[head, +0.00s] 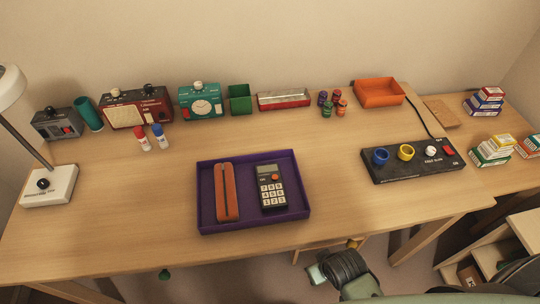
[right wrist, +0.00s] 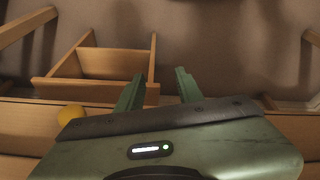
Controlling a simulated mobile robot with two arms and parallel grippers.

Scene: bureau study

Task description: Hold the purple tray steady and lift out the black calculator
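The purple tray (head: 205,202) lies flat near the table's front edge in the head view. The black calculator (head: 271,188), with pale keys and an orange button, lies inside its right half. A long orange-brown object (head: 227,192) lies in the tray's left half. My right gripper (right wrist: 158,90) shows in the right wrist view with its two green fingers apart and nothing between them. In the head view my right arm is below the table's front edge, clear of the tray. My left gripper is not in view. Neither tray nor calculator shows in the right wrist view.
A black panel (head: 410,168) with coloured cups stands right of the tray. A lamp (head: 48,187) stands at the left. Radios, bins and small bottles line the back. Bare tabletop surrounds the tray. A yellow knob (right wrist: 72,115) and wooden framing are near my right gripper.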

